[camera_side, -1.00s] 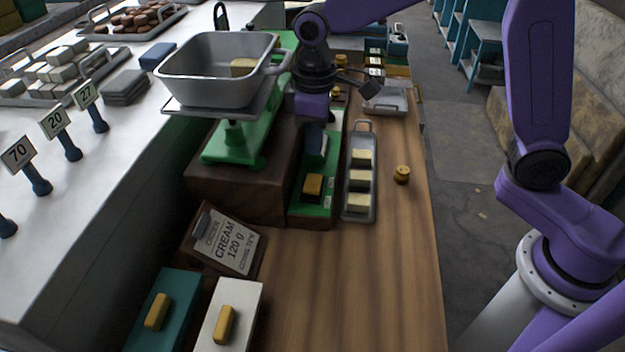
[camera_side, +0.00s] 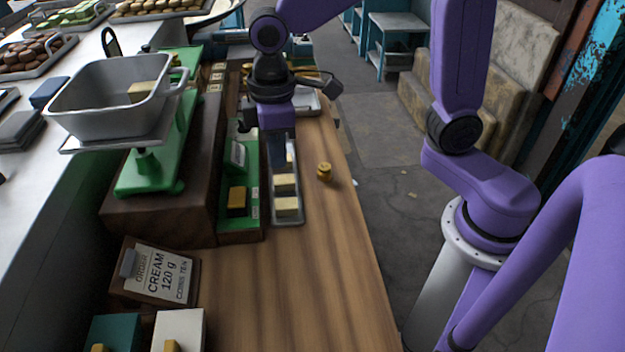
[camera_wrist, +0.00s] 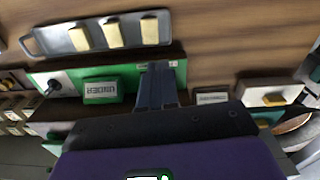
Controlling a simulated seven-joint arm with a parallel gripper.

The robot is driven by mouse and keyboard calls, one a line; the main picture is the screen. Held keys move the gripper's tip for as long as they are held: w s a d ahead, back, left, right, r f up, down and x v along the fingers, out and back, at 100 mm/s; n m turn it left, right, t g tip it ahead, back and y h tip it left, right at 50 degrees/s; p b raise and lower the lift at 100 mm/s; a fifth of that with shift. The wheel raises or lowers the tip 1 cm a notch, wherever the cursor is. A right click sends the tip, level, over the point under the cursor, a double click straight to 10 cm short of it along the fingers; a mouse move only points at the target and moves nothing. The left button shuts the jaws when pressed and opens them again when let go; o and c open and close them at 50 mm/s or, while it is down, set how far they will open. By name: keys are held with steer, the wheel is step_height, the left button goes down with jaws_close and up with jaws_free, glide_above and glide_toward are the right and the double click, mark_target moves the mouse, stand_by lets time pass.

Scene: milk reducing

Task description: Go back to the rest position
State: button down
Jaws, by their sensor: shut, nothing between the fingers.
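My purple gripper (camera_side: 280,150) is shut and empty. In the side view it hangs over the far part of the grey tray (camera_side: 300,205), hiding some of it. In the wrist view its dark fingers (camera_wrist: 158,75) point toward the green board, with the tray (camera_wrist: 180,20) beyond. Cream blocks (camera_side: 287,206) lie in the tray; three show in the wrist view. The green scale (camera_side: 140,180) stands left of my gripper, its grey pan (camera_side: 105,115) holding a pale block (camera_side: 141,91).
A green board (camera_side: 240,222) carries a yellow block (camera_side: 237,198) and a small sign (camera_wrist: 101,90). A brass weight (camera_side: 324,172) stands right of the tray. An order card (camera_side: 160,275) reads cream 120 g. The front wooden counter (camera_side: 290,300) is clear.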

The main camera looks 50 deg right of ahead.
steer(key=s+d+f+n, duration=0.1)
steer(key=s+d, duration=0.5)
steer(key=s, duration=0.2)
steer(key=s+d+f+n, duration=0.1)
steer(key=s+d, duration=0.5)
steer(key=s, duration=0.3)
steer(key=shift+s, duration=0.3)
